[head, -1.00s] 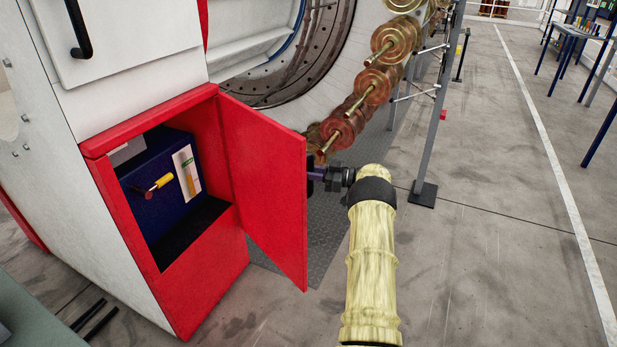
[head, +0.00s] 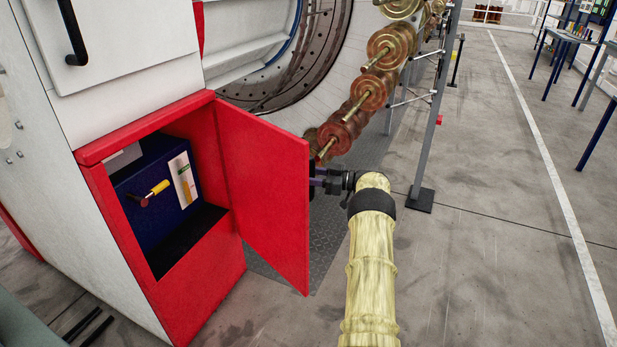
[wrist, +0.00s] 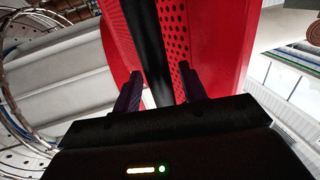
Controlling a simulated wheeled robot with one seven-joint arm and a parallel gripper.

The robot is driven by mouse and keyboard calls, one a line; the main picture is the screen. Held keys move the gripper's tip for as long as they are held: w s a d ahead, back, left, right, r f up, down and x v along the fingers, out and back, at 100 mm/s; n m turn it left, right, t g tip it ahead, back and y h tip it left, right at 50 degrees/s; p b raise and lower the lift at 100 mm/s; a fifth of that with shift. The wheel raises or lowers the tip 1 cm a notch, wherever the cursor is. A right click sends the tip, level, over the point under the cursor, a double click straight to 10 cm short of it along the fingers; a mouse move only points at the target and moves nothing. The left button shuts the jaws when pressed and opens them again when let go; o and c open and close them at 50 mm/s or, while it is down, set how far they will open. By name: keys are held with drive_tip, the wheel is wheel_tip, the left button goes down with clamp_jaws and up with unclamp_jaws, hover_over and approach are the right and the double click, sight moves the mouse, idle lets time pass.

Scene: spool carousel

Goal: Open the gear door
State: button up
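The gear door (head: 262,195) is a red panel on the red lower cabinet. It stands swung out to the right, and the opening shows. My gripper (head: 322,181) is at the far side of the door, near its free edge, and the door partly hides it. In the wrist view my gripper (wrist: 160,78) has its two dark fingers apart. A black upright strip (wrist: 150,45) shows between them, with red surfaces on both sides, the right one perforated. I cannot tell whether the fingers touch the door (wrist: 225,50).
Copper-coloured spools (head: 368,92) hang behind the door, beside a grey post (head: 432,120). The floor (head: 490,250) to the right is clear.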

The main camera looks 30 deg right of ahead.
drive_tip(key=shift+s+d, duration=0.2)
drive_tip(key=shift+s, duration=0.05)
drive_tip(key=v, duration=1.7)
drive_tip(key=shift+a, duration=0.1)
